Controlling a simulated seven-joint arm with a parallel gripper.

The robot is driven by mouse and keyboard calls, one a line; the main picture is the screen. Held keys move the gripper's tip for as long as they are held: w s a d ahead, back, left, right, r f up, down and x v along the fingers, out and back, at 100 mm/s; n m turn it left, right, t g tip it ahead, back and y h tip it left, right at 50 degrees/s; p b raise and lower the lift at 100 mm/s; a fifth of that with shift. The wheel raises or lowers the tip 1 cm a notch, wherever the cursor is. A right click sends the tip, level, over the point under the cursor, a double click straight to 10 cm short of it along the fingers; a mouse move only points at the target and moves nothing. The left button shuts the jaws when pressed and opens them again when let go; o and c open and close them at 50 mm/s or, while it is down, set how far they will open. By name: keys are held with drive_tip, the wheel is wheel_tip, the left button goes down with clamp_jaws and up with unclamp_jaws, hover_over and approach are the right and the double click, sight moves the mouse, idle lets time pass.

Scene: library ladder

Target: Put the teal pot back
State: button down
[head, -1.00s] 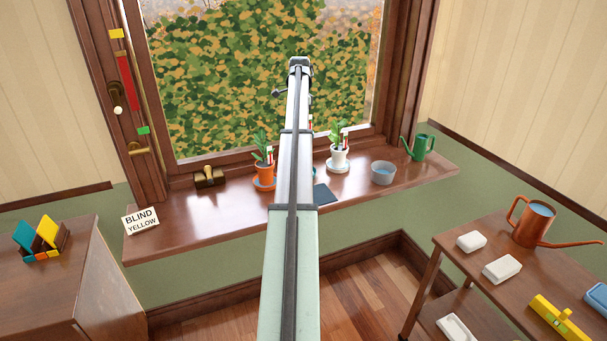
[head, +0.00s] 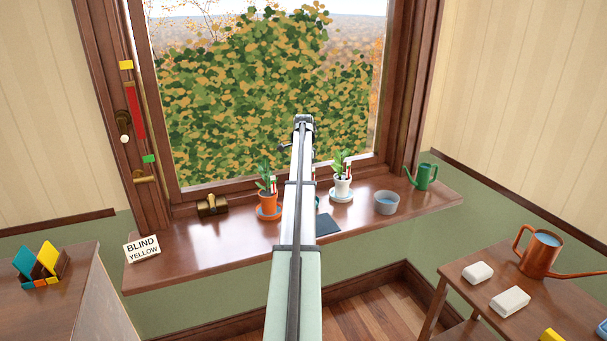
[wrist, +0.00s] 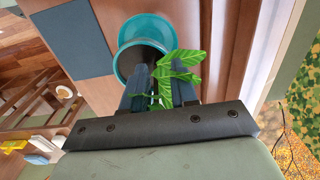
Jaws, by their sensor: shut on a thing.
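In the wrist view, the teal pot (wrist: 122,62) shows as a round teal rim with a dark inside, just beyond my fingertips. Green leaves (wrist: 182,72) of a plant stick out between and over the fingers. My gripper (wrist: 158,85) is shut on the pot; the leaves partly hide where the fingers touch it. Brown wooden sill (wrist: 95,55) lies beyond the pot; I cannot tell whether the pot touches it. In the head view my arm hides the gripper and most or all of the pot.
On the sill, an orange pot (head: 268,200) stands left of my arm. A dark blue square (head: 327,226), a white pot (head: 342,187), a grey bowl (head: 386,203) and a green watering can (head: 424,176) stand right. A brass stamp-like object (head: 211,206) is farther left.

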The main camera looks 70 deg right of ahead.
drive_tip(key=shift+f, duration=0.1)
drive_tip(key=c, duration=1.3)
unclamp_jaws()
drive_tip(key=shift+f, duration=0.15)
drive_tip(key=shift+c, duration=0.2)
drive_tip(key=o, duration=0.5)
drive_tip(key=shift+c, duration=0.2)
wheel_tip(320, 180, up, 12)
drive_tip(key=shift+r, duration=0.2)
